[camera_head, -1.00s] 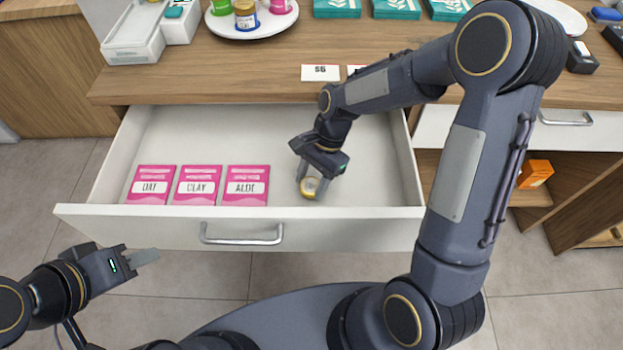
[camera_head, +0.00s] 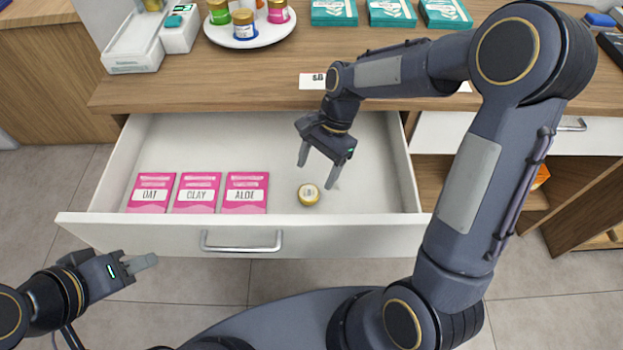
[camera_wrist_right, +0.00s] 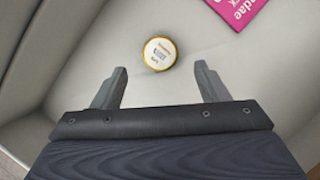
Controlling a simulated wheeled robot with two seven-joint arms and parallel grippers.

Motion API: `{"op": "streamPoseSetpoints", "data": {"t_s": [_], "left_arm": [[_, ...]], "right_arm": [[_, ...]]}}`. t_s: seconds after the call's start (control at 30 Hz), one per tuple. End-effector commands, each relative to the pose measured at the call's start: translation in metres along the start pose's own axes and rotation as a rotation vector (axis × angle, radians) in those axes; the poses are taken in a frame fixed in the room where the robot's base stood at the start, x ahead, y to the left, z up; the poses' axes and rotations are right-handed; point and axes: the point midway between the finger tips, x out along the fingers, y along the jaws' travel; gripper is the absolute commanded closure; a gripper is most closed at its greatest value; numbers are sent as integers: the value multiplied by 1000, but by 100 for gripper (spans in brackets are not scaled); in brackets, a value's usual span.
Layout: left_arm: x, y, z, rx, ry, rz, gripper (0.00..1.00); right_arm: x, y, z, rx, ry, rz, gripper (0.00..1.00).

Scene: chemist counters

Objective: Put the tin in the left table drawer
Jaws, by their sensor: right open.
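The tin (camera_head: 309,194) is small and round with a gold rim and a white lid. It lies on the floor of the open left table drawer (camera_head: 268,232), right of the middle and near the front. My right gripper (camera_head: 318,175) is open and empty above the drawer, over the tin and apart from it. In the right wrist view the tin (camera_wrist_right: 160,53) lies beyond the two spread fingers (camera_wrist_right: 161,80). My left gripper (camera_head: 143,262) is at the lower left, outside the drawer; its fingers overlap in view, so its opening is unclear.
Three pink packets (camera_head: 197,193) lie side by side in the drawer's left part. The counter (camera_head: 200,88) above holds a round white tray (camera_head: 250,37) with pots, a white container (camera_head: 133,55) and teal boxes (camera_head: 392,12). A closed drawer is at the right.

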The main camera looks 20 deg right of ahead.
Motion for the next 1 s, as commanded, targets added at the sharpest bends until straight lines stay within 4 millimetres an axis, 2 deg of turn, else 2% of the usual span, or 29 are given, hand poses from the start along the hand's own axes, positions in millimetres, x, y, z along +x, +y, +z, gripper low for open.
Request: {"op": "streamPoseSetpoints", "data": {"t_s": [0.03,0.2,0.33,0.57,0.67,0.83,1.0], "left_arm": [[-3,2,-2,0,0,0,64],[-7,3,-4,0,0,0,64],[-8,4,-4,0,0,0,64],[-9,4,-4,0,0,0,64],[-9,4,-4,0,0,0,64],[-8,4,-4,0,0,0,64],[-8,4,-4,0,0,0,64]], "right_arm": [[-14,-1,0,1,2,-5,32],[-42,-1,0,1,1,-2,32],[-55,0,0,0,1,-1,32],[-64,5,1,-21,5,-14,32],[-81,21,6,-99,29,-69,32],[-114,78,27,-369,138,-219,32],[-121,135,50,-667,317,-339,32]]}}
